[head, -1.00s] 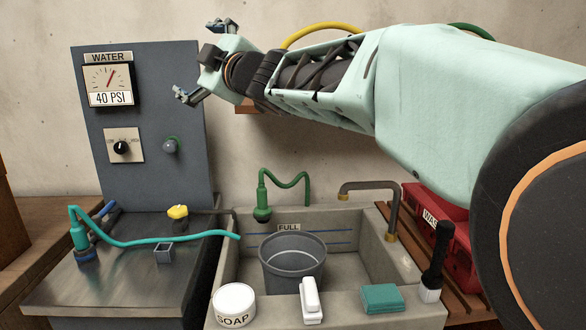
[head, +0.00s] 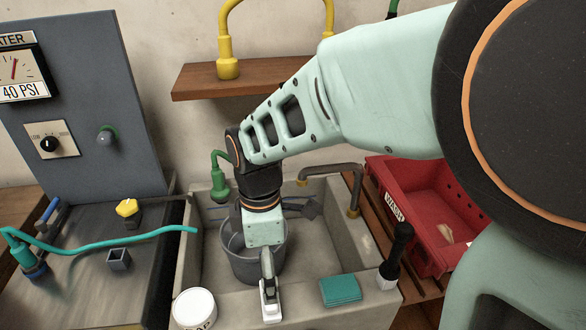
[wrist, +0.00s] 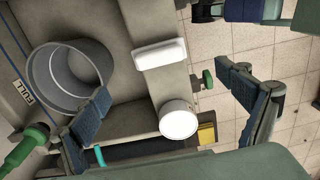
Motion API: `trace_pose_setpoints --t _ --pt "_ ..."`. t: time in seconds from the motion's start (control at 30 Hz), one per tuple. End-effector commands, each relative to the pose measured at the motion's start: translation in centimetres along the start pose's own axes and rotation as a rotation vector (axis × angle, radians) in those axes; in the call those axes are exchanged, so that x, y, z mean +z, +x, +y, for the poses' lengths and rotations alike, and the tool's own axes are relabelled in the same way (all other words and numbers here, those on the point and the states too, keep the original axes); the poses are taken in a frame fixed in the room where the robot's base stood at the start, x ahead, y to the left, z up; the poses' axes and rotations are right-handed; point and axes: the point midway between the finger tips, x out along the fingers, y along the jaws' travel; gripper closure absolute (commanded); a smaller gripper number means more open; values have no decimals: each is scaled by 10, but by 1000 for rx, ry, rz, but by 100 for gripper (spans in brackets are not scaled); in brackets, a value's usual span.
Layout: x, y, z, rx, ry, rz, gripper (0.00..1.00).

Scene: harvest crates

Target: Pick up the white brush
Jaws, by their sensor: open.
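The white brush (head: 271,306) lies on the front rim of the sink, partly covered by my gripper in the head view. In the wrist view the white brush (wrist: 158,53) is a pale rounded block lying between the lines of my two fingers. My gripper (head: 290,246) points down over the sink's front part, above the brush. In the wrist view my gripper (wrist: 163,78) has its fingers wide apart with nothing between them. I cannot tell how high it is above the brush.
A white soap tub (head: 194,308) stands left of the brush and a teal sponge (head: 340,290) lies right of it. A black-handled brush (head: 398,250) stands farther right. A grey bucket (head: 241,265) sits in the sink (head: 340,235). A red crate (head: 410,185) is at the right.

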Motion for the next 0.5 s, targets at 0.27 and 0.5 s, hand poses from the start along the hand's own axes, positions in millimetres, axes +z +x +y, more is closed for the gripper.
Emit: trace_pose_setpoints --t 0.27,0.5 --pt "1 44 0 -3 1 -2 7" --pt "1 65 0 -1 0 -3 7"
